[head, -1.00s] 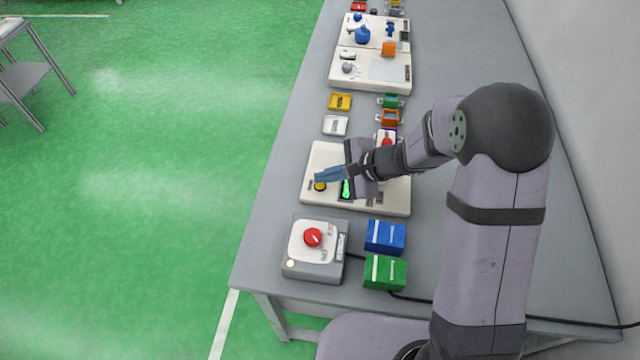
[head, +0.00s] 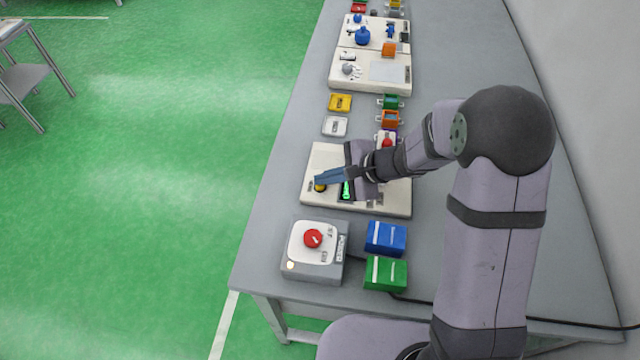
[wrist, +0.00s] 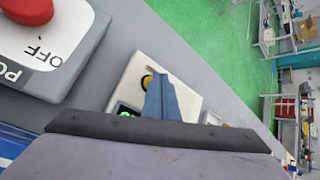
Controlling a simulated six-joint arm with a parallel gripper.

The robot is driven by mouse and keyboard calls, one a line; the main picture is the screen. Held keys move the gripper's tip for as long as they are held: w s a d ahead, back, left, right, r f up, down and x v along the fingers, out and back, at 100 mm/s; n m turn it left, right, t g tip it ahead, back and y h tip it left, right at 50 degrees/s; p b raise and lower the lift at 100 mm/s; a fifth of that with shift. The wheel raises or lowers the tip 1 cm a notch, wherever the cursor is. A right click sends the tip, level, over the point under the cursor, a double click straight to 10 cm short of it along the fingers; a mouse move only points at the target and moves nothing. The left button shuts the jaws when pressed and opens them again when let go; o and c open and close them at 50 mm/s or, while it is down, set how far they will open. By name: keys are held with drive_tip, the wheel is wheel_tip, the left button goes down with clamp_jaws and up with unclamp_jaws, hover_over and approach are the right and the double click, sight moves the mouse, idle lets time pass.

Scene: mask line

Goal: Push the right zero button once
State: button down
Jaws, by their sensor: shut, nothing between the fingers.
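A yellow round button (head: 320,187) sits at the left end of a cream panel (head: 393,202), beside a small dark display (head: 346,190) with green digits. My gripper (head: 318,179) is shut and empty, its blue-grey fingers over the panel and their tips at the yellow button, partly covering it. The wrist view also shows the yellow button (wrist: 146,81) beside the closed fingers (wrist: 155,76). I cannot tell whether the tips touch it. Its label is too small to read. My wrist hides the panel's middle.
A grey box with a red knob (head: 313,238) stands at the near left. Blue (head: 386,237) and green (head: 385,274) blocks lie beside it. Yellow (head: 340,102) and white (head: 335,126) trays lie beyond the panel. The table's left edge is close to the panel.

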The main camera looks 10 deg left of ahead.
sight(325, 189)
drive_tip(key=shift+f+b, duration=0.3)
drive_tip(key=shift+r, duration=0.2)
idle(0.4)
drive_tip(key=shift+r+p, duration=0.6)
drive_tip(key=shift+r, duration=0.1)
wheel_tip(325, 189, up, 5)
drive_tip(key=p, duration=0.3)
drive_tip(key=shift+p, duration=0.35)
idle(0.7)
drive_tip(key=s+d+n+g+h, duration=0.1)
drive_tip(key=s+d+n+h, duration=0.3)
drive_tip(key=s+d, duration=0.5)
drive_tip(key=s+d+r+n+g+h, duration=0.1)
drive_tip(key=s+d+n+h, duration=0.3)
drive_tip(key=s+d+n, duration=0.4)
drive_tip(key=s+d, duration=0.2)
drive_tip(key=d, duration=0.3)
drive_tip(key=shift+s+d+n+g+h, duration=0.3)
drive_tip(key=shift+d+g+h, duration=0.1)
